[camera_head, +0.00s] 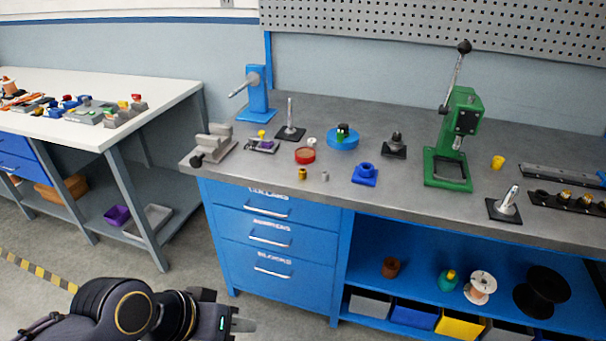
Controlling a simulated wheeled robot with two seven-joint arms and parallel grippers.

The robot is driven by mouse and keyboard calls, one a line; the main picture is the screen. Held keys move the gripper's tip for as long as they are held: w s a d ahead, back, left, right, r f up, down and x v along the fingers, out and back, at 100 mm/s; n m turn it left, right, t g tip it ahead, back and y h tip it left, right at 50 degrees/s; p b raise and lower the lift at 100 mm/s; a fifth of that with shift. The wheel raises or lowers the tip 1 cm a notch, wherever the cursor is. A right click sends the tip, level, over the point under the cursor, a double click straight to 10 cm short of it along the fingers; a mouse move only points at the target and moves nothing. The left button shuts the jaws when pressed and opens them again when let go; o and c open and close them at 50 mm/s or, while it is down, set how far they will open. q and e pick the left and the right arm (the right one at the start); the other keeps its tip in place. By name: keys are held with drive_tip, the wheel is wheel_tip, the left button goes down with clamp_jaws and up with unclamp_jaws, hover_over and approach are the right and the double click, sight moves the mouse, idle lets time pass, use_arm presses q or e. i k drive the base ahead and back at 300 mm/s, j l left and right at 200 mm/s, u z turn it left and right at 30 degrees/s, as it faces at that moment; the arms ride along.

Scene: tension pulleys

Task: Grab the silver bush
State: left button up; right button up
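A small silver bush (325,176) stands on the grey workbench top (265,185) near its front edge. It is between a small brass-coloured bush (303,174) on its left and a blue block with a round boss (364,174) on its right. My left gripper (246,325) is low at the bottom of the head view, in front of the blue drawers and well below the bench top, far from the bush. Its fingers are seen side-on and look close together, so their opening is unclear. My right gripper is not in view.
A red dish (305,155) and a blue round tray (342,139) lie behind the bushes. A grey vise-like fixture (213,146) stands at the left corner, a green press (455,140) to the right. The bench front edge and drawers (270,240) lie between gripper and bush.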

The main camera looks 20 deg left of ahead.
sight(324, 174)
drive_tip(key=i+l+u, duration=0.1)
drive_tip(key=i, duration=0.35)
drive_tip(key=i+l, duration=0.25)
drive_tip(key=i, duration=0.15)
drive_tip(key=i+l+u, duration=0.15)
drive_tip(key=i, duration=0.25)
drive_tip(key=l, duration=0.05)
